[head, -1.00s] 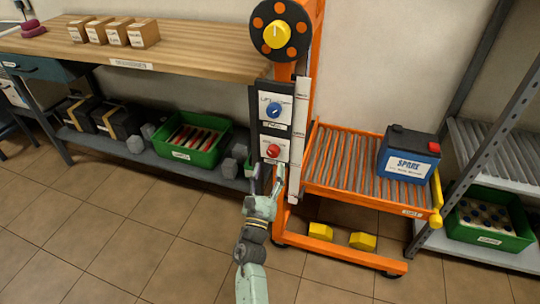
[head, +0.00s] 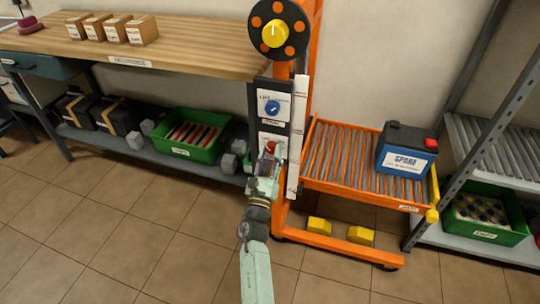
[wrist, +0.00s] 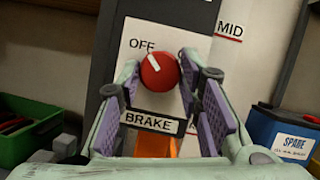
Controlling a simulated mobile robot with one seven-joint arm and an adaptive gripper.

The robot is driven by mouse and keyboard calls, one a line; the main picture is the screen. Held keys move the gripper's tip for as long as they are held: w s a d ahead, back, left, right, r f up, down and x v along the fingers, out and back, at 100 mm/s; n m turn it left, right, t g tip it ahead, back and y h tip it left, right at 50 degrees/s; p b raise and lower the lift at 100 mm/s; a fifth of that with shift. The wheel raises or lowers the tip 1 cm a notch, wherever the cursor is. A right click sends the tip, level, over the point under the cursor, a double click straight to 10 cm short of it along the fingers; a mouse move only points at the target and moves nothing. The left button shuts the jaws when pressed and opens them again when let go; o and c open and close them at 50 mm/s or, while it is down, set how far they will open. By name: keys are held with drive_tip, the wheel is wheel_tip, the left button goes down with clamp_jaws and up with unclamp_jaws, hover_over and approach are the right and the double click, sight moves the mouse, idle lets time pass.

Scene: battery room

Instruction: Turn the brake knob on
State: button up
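The red brake knob (wrist: 160,71) is on a white plate with the words OFF and BRAKE in the wrist view. Its white pointer is tilted up and left, toward OFF. In the head view the knob (head: 270,147) shows low on the orange lift's column, just above my gripper (head: 264,166). In the wrist view my gripper (wrist: 163,100) is open, with one purple-padded finger on each side of the knob's lower part. I cannot tell whether the pads touch it.
A blue LIFT knob (head: 272,107) is above the brake plate, and a black wheel with a yellow hub (head: 273,34) is higher up. A blue SPARE battery (head: 405,150) stands on the roller tray (head: 320,165) to the right. Floor in front is clear.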

drive_tip(key=c, duration=0.6)
drive_tip(key=shift+m, duration=0.3)
drive_tip(key=m+h+b, duration=0.2)
drive_tip(key=m, duration=0.1)
drive_tip(key=shift+a+f+m, duration=0.1)
drive_tip(key=shift+a+m, duration=0.1)
drive_tip(key=shift+m, duration=0.1)
drive_tip(key=m+g+h+b, duration=0.1)
drive_tip(key=m, duration=0.1)
drive_tip(key=m+h+b, duration=0.1)
drive_tip(key=m, duration=0.2)
drive_tip(key=m+g+h+b, duration=0.1)
drive_tip(key=m, duration=0.1)
drive_tip(key=shift+w+a+m+g+h, duration=0.1)
drive_tip(key=shift+a+m+g+h, duration=0.05)
drive_tip(key=shift+m+g+h, duration=0.2)
drive_tip(key=m+g, duration=0.1)
drive_tip(key=m, duration=0.2)
drive_tip(key=m+g+h+b, duration=0.1)
drive_tip(key=m, duration=0.2)
drive_tip(key=shift+a+r+h+b, duration=0.1)
drive_tip(key=shift+r+h+b, duration=0.1)
drive_tip(key=shift+h+b, duration=0.1)
drive_tip(key=m+g, duration=0.1)
drive_tip(key=m, duration=0.2)
drive_tip(key=m+g, duration=0.1)
drive_tip(key=m, duration=0.2)
drive_tip(key=shift+r+g+b, duration=0.2)
drive_tip(key=shift+g+b, duration=0.05)
drive_tip(key=shift+b, duration=0.1)
